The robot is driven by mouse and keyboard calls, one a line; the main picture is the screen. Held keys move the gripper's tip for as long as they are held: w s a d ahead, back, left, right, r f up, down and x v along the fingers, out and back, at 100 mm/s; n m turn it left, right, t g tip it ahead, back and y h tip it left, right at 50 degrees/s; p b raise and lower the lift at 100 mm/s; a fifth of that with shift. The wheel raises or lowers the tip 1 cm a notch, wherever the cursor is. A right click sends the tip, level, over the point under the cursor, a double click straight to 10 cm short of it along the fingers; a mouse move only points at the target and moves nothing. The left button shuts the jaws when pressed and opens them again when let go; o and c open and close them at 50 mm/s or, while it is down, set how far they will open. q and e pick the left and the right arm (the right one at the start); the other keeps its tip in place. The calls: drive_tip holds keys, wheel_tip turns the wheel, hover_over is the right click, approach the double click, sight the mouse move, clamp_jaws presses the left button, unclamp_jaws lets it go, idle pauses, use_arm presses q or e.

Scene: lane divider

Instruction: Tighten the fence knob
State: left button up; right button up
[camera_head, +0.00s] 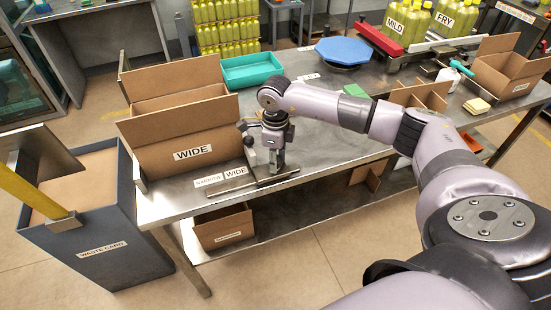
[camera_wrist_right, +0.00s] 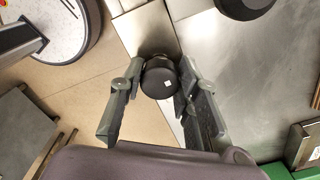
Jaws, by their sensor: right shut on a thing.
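My right gripper (camera_head: 277,158) points down at the metal fence (camera_head: 255,186) on the near left part of the steel table. In the head view the gripper hides the knob. My left gripper is in neither view.
An open cardboard box labelled WIDE (camera_head: 168,154) stands left of the gripper. NARROW and WIDE labels (camera_head: 222,177) lie by the fence. A teal tray (camera_head: 250,69) and a blue octagonal plate (camera_head: 343,51) are further back. A waste bin (camera_head: 110,240) stands left of the table.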

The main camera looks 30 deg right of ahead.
drive_tip(key=shift+m, duration=0.4)
drive_tip(key=shift+c, duration=0.4)
drive_tip(key=m+b, duration=0.1)
drive_tip(key=m, duration=0.1)
drive_tip(key=shift+m, duration=0.4)
drive_tip(key=m+b, duration=0.1)
drive_tip(key=m, duration=0.4)
drive_tip(key=m+b, duration=0.1)
drive_tip(key=m, duration=0.4)
drive_tip(key=shift+w+r+m, duration=0.1)
drive_tip(key=shift+m, duration=0.3)
drive_tip(key=shift+d+m, duration=0.1)
drive_tip(key=shift+m, duration=2.1)
drive_tip(key=shift+r, duration=0.1)
drive_tip(key=o, duration=0.8)
drive_tip(key=shift+c, duration=0.2)
drive_tip(key=o, duration=0.4)
